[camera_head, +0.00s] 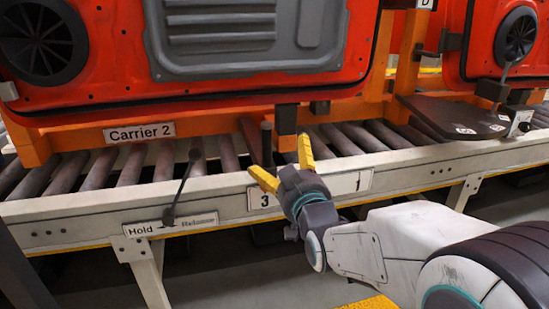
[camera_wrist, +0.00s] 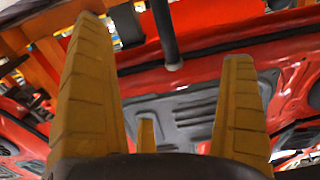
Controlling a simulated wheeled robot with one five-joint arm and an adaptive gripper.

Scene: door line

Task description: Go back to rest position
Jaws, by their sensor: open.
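My gripper (camera_head: 285,165) is open and empty, its yellow fingers spread in front of the conveyor's near rail. In the wrist view the gripper (camera_wrist: 165,85) also shows its fingers apart, with nothing between them and a red door panel (camera_wrist: 290,45) beyond. In the head view the red door panel (camera_head: 110,95) hangs on the orange carrier (camera_head: 80,135), labelled "Carrier 2", behind and above my gripper. My gripper is apart from this lever.
The roller conveyor (camera_head: 150,165) runs across the view, with its pale rail (camera_head: 420,170) and legs in front. A second red door panel (camera_head: 480,40) is at upper right. A dark plate (camera_head: 455,115) sits over the rollers at right. The floor (camera_head: 250,280) in front is mostly open.

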